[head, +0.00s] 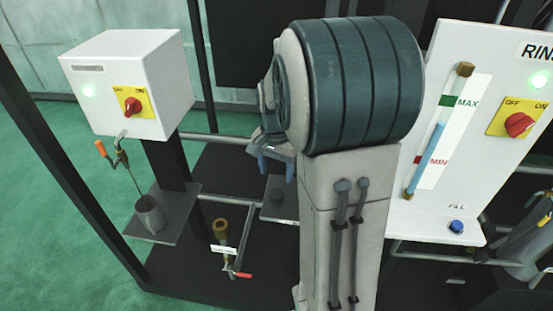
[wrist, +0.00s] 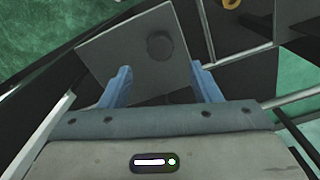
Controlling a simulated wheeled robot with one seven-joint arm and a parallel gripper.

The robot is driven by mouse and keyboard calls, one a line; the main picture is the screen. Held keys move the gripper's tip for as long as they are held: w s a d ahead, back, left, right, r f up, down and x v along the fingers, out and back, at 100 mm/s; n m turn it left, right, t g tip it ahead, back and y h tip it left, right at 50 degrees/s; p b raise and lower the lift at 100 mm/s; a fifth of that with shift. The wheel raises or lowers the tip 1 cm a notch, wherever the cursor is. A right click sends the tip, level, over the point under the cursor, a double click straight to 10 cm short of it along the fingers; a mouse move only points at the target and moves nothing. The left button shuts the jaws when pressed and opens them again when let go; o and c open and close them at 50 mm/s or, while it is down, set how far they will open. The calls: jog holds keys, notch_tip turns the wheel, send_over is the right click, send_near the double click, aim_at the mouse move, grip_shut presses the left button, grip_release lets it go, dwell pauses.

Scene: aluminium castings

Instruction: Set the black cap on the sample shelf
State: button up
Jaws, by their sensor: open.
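The black cap (head: 277,195) stands on a small grey shelf plate (head: 268,212) beside my arm in the head view. In the wrist view the cap (wrist: 160,46) shows as a dark disc on the grey plate (wrist: 105,50). My gripper (head: 276,170) is open, with its blue fingers above the plate in the head view. In the wrist view the gripper (wrist: 160,70) has nothing between its fingers, and the cap lies just beyond the fingertips, between their lines. A label on the plate's front edge is too small to read, so I cannot tell whether this is the sample shelf.
Another grey shelf (head: 178,222) at the left holds a grey cup (head: 150,214) under a white switch box (head: 130,85). A brass fitting with a red-handled valve (head: 240,274) is below. A white rinse panel (head: 480,120) stands right. Metal rails run near the plate.

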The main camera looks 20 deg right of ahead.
jog(key=s+a+r+n+t, duration=0.1)
jog(key=s+a+r+n, duration=0.2)
jog(key=s+a+n, duration=0.2)
jog(key=s+a+r+n+t, duration=0.2)
jog(key=s+a+r+n, duration=0.1)
jog(key=s, duration=0.7)
jog(key=a+n, duration=0.1)
jog(key=n, duration=0.1)
jog(key=shift+s+a+r+n, duration=0.15)
jog(key=shift+s+a+n, duration=0.05)
jog(key=shift+a+n, duration=0.15)
